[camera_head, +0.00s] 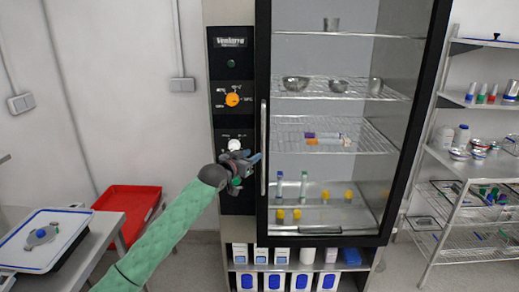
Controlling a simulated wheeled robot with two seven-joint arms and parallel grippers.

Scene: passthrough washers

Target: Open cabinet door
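The cabinet has a glass door (345,108) in a black frame, and the door looks closed. A vertical silver handle (263,148) runs along the door's left edge. My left gripper (252,158) is in front of the control panel, just left of the handle's middle. Its fingers point right, toward the handle. It is too small to tell whether the fingers touch the handle or are open. Through the glass, metal bowls, vials and tubes show on wire shelves. My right gripper is not in view.
A control panel (232,98) with an orange knob is left of the door. Boxes (282,256) stand on shelves below. A wire rack (448,180) stands close on the right. A table (88,245) with a tray and a red bin (128,207) are at left.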

